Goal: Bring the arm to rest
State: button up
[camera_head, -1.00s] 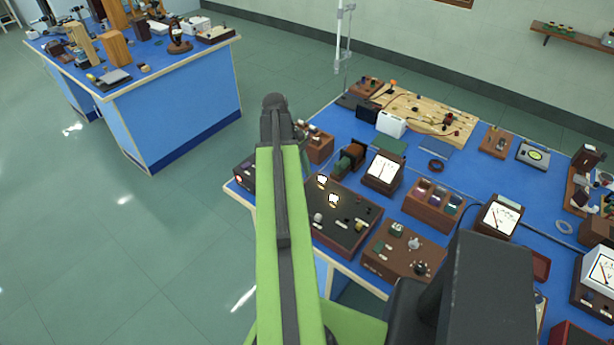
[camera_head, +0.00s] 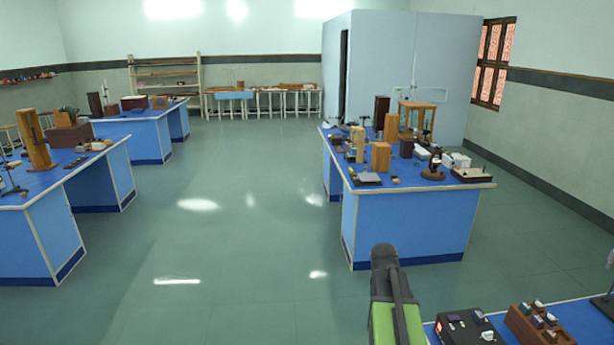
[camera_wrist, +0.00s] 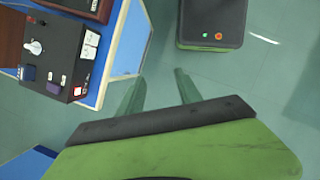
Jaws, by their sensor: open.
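My green and black arm (camera_head: 392,300) shows at the bottom of the head view, right of the middle, beside the corner of the near bench. In the wrist view, my gripper (camera_wrist: 160,88) is open, with its two fingers apart and nothing between them. Plain green floor shows past the fingers. The gripper's fingers cannot be made out in the head view.
The near blue bench (camera_head: 590,318) is at the lower right, holding a dark switch box (camera_head: 467,328). It also shows at the left of the wrist view (camera_wrist: 128,50). Another blue bench (camera_head: 410,222) stands ahead. More benches (camera_head: 35,235) are left. Open floor (camera_head: 230,240) lies between.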

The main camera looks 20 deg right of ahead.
jog(key=w+a+f+m+t, duration=0.1)
jog(key=w+a, duration=0.1)
jog(key=a, duration=0.8)
jog(key=w+a+f+m+t+b, duration=0.1)
jog(key=w+a, duration=0.2)
jog(key=a, duration=0.7)
jog(key=w+a+f+m+t+y, duration=0.1)
jog(key=w+a, duration=0.1)
jog(key=a, duration=0.8)
jog(key=shift+w+f+t+b, duration=0.25)
jog(key=shift+w+t+b, duration=0.1)
jog(key=shift+t, duration=0.05)
jog(key=shift+c, duration=0.6)
jog(key=shift+d, duration=0.1)
